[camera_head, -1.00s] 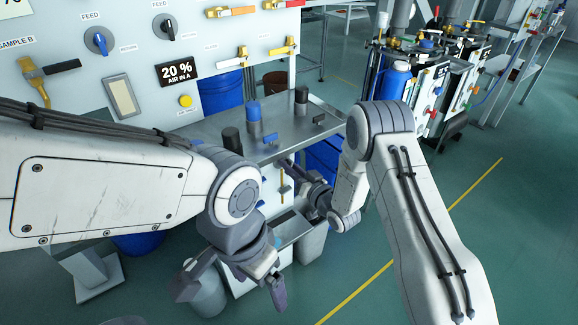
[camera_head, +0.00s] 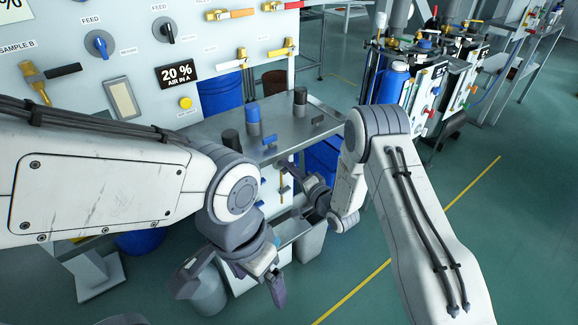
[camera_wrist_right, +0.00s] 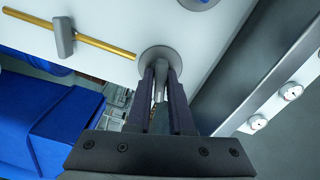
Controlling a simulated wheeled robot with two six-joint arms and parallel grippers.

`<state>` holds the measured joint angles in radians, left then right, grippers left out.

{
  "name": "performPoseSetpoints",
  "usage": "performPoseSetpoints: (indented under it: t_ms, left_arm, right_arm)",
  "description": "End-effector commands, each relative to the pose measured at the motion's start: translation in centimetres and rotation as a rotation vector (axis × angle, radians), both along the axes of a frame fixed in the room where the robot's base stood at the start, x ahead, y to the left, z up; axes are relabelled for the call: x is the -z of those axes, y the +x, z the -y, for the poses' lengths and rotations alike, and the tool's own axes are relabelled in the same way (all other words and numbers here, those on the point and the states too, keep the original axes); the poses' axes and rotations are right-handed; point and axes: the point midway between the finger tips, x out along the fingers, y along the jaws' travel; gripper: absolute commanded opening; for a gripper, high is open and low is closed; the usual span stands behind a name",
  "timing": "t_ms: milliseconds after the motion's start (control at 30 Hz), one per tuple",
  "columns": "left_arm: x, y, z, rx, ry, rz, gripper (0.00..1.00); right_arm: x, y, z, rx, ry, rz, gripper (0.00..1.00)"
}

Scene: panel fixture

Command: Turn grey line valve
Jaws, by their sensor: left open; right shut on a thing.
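In the right wrist view, my right gripper (camera_wrist_right: 160,78) is at the white panel with its two dark fingers close together. They are shut on the slim grey handle of a round grey valve (camera_wrist_right: 157,54) mounted on the panel. The fingers hide most of that handle, so its angle is hard to tell. In the head view, my right gripper (camera_head: 294,172) is under the front of the metal shelf, partly hidden by my own arm. My left gripper (camera_head: 232,285) is open and empty, hanging low with its fingers wide apart, away from the panel.
A brass rod with a grey T-shaped handle (camera_wrist_right: 64,36) is left of the valve. The metal shelf (camera_head: 210,128) juts out above. Open floor lies right.

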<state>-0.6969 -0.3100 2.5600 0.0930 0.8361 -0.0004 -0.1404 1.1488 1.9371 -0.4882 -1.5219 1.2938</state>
Motion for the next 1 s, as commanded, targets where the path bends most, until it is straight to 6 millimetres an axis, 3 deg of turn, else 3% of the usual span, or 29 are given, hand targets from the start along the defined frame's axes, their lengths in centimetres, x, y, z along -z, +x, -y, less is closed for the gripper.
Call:
performPoseSetpoints:
  t_ms: [433, 1000]
  left_arm:
    - [-0.56, 0.0, 0.0, 0.0, 0.0, 0.0, 0.9]
    - [-0.63, 0.0, 0.01, 0.0, 0.0, 0.0, 0.9]
  right_arm:
    - [0.21, -0.09, -0.04, -0.002, 0.214, -0.159, 0.0]
    - [0.29, -0.09, -0.03, -0.002, 0.258, -0.191, 0.0]
